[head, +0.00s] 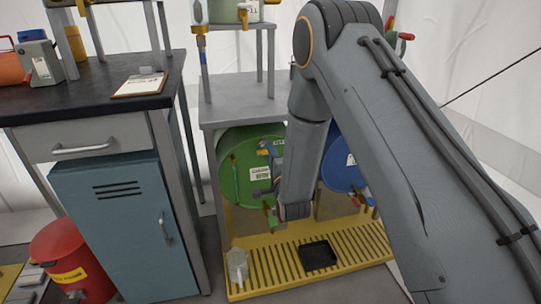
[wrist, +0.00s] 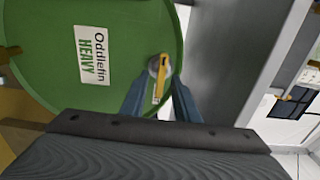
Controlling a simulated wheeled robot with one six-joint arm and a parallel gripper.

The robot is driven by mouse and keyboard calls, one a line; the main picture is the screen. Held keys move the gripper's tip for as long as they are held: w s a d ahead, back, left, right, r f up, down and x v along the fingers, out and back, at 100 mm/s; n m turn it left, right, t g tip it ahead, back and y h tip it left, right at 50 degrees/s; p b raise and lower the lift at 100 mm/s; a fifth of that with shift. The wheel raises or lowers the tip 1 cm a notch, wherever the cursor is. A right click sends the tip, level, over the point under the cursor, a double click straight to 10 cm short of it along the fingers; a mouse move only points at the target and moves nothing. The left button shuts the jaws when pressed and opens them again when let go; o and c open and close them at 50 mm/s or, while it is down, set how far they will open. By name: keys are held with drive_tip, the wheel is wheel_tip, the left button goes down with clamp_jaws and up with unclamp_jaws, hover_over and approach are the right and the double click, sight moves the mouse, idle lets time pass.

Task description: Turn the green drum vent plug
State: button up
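The green drum (head: 236,180) lies on its side under a grey stand, its round end facing out; its end and white label fill the left of the wrist view (wrist: 60,75). Near the rim is the vent plug (wrist: 160,66), a round grey fitting with a yellow handle. My gripper (wrist: 159,84) is open, with one blue-grey finger on each side of the yellow handle. I cannot tell whether the fingers touch it. My forearm hides the drum's right side in the head view.
A blue drum (head: 338,165) lies to the right, partly behind my arm. A yellow slatted tray (head: 262,272) below holds a clear jar (head: 237,267) and a black pan (head: 318,256). A blue cabinet (head: 115,220) and red bin (head: 75,262) stand left.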

drive_tip(key=p+v, duration=0.1)
drive_tip(key=v, duration=0.6)
drive_tip(key=shift+s, duration=0.35)
drive_tip(key=shift+d, duration=0.1)
drive_tip(key=s+d+r+n+g+h, duration=0.1)
drive_tip(key=s+d+r+n+g, duration=0.35)
drive_tip(key=s, duration=0.75)
drive_tip(key=s+d+r+n+g+h+p, duration=0.15)
drive_tip(key=s+r+n+g, duration=0.5)
drive_tip(key=s, duration=0.65)
drive_tip(key=s+d+r+n+g+h, duration=0.25)
drive_tip(key=s+n+g, duration=0.45)
drive_tip(key=s, duration=0.5)
drive_tip(key=d+r+m+p, duration=0.3)
drive_tip(key=d+r+p, duration=0.8)
drive_tip(key=p, duration=1)
wheel_tip(320, 180, up, 4)
drive_tip(key=shift+s+d+f+t, duration=0.1)
drive_tip(key=shift+s+d+t, duration=0.15)
drive_tip(key=shift+t, duration=0.05)
